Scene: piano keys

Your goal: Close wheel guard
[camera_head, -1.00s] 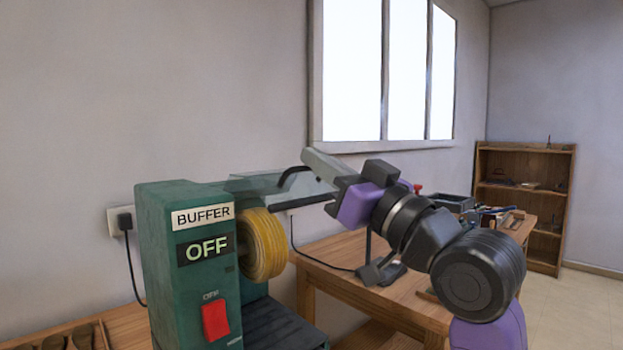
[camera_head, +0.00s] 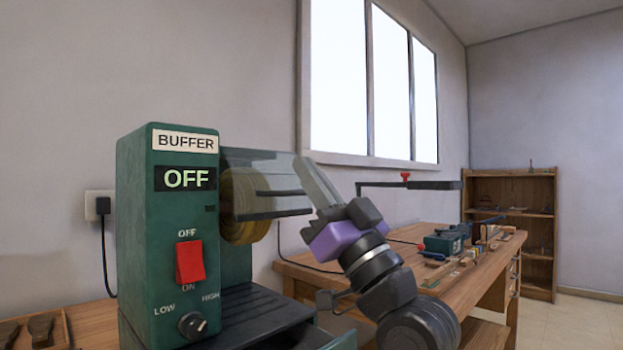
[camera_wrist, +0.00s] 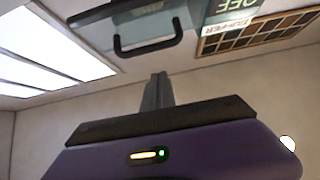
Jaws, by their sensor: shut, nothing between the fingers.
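The wheel guard (camera_head: 262,172) is a translucent grey panel on the green buffer (camera_head: 166,240). It hangs tilted in front of the upper part of the yellow buffing wheel (camera_head: 240,232), which shows through it and below it. Its dark bar handle (camera_head: 285,192) crosses its front. My gripper (camera_head: 306,168) is shut and empty, at the right end of the guard; contact cannot be told in the head view. In the wrist view my fingertips (camera_wrist: 158,78) sit apart in the picture from the guard's black handle (camera_wrist: 148,42). The buffer's display reads OFF.
A wooden workbench (camera_head: 370,262) with tools stands right of the buffer, and a shelf (camera_head: 508,225) stands in the far corner. The wall is close behind the buffer.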

